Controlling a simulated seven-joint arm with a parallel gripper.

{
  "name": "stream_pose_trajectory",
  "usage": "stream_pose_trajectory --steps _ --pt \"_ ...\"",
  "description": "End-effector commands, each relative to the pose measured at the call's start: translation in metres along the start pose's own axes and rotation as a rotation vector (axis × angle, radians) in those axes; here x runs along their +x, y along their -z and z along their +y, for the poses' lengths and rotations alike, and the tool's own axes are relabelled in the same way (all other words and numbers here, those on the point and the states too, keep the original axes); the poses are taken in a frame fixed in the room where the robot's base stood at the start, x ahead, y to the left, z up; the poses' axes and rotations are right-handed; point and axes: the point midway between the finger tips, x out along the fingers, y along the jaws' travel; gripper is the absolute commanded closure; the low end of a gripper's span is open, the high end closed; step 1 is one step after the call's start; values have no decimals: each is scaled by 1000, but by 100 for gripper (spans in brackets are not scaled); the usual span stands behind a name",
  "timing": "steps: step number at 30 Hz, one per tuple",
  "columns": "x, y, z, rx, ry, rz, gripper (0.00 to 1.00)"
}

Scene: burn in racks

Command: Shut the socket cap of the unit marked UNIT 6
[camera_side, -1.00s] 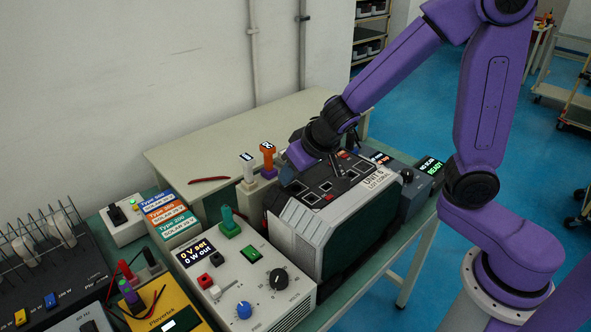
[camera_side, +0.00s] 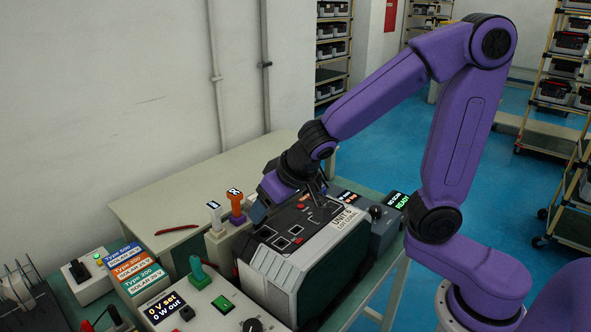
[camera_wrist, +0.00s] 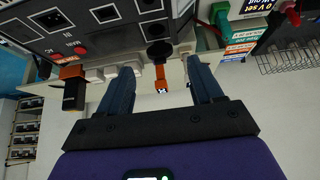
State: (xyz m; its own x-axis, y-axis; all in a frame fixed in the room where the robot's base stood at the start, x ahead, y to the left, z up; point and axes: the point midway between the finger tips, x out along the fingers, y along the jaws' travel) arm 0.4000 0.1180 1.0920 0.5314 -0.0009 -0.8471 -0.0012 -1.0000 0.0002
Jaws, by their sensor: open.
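The unit marked UNIT 6 (camera_side: 347,219) stands on the bench in the side view. It is a grey and black box with a dark top panel (camera_side: 284,241) of square sockets and small red parts. Its panel (camera_wrist: 105,45) also fills the upper left of the wrist view, with dark round parts near its right end. I cannot tell which part is the socket cap or how far it stands open. My gripper (camera_side: 262,208) is at the panel's rear left edge. In the wrist view, its two blue fingers (camera_wrist: 162,84) are apart and nothing is held between them.
Two upright handles, one white (camera_side: 214,214) and one orange (camera_side: 236,203), stand close behind the unit. The orange one shows between my fingers in the wrist view. A power supply (camera_side: 190,302) is left of the unit. A red tool (camera_side: 178,228) lies on the clear pale table.

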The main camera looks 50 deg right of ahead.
Motion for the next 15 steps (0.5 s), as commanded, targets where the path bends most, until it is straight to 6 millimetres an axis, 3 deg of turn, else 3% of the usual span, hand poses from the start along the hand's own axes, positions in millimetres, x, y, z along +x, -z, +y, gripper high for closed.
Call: stream_pose_trajectory --steps 15 --pt "-86 1 -2 0 8 3 34"
